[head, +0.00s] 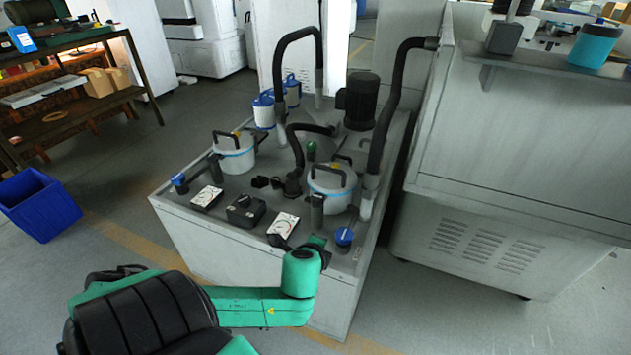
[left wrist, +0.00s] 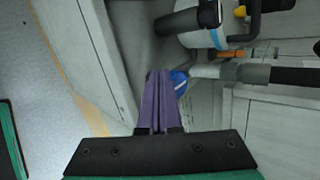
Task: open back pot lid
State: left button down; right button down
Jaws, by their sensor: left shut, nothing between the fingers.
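Two round white pots with black-handled lids stand on the grey cabinet (head: 181,208). The farther pot (head: 235,160) is at the left, with its lid (head: 226,143) down. The nearer pot (head: 331,197) is at the right, with its lid (head: 326,180) also down. My left arm reaches the cabinet's front right corner, near the blue knob (head: 344,236); its fingers are hidden in the head view. In the left wrist view, my left gripper (left wrist: 158,74) is shut and empty, with its purple fingers together. A pot (left wrist: 200,36) shows beyond the fingertips, apart from them.
Black hoses and grey pipes (head: 319,82) rise around the pots. A black motor (head: 358,100) and blue-white canisters (head: 264,110) stand at the back. Gauges and a black box (head: 246,210) line the front.

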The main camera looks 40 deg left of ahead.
pick_arm(q)
jog(key=w+a+r+m+t, duration=0.3)
jog(key=w+a+r+m, duration=0.15)
jog(key=m, duration=0.45)
jog(key=m+t, duration=0.1)
jog(key=m, duration=0.8)
send_near(316, 188)
notch_tip(316, 188, up, 4)
jog(key=shift+n+t, duration=0.3)
jog(key=b+x, duration=0.3)
jog(key=x, duration=0.1)
jog(key=shift+a+f, duration=0.2)
jog(key=shift+f, duration=0.05)
jog(key=x, duration=0.1)
jog(key=b+x, duration=0.1)
jog(key=x, duration=0.2)
jog(key=shift+w+a+r, duration=0.1)
jog(key=shift+w+r, duration=0.05)
jog(key=shift+r, duration=0.2)
jog(key=shift+w+a+f, duration=0.1)
jog(key=shift+w+f, duration=0.2)
jog(key=shift+w, duration=0.3)
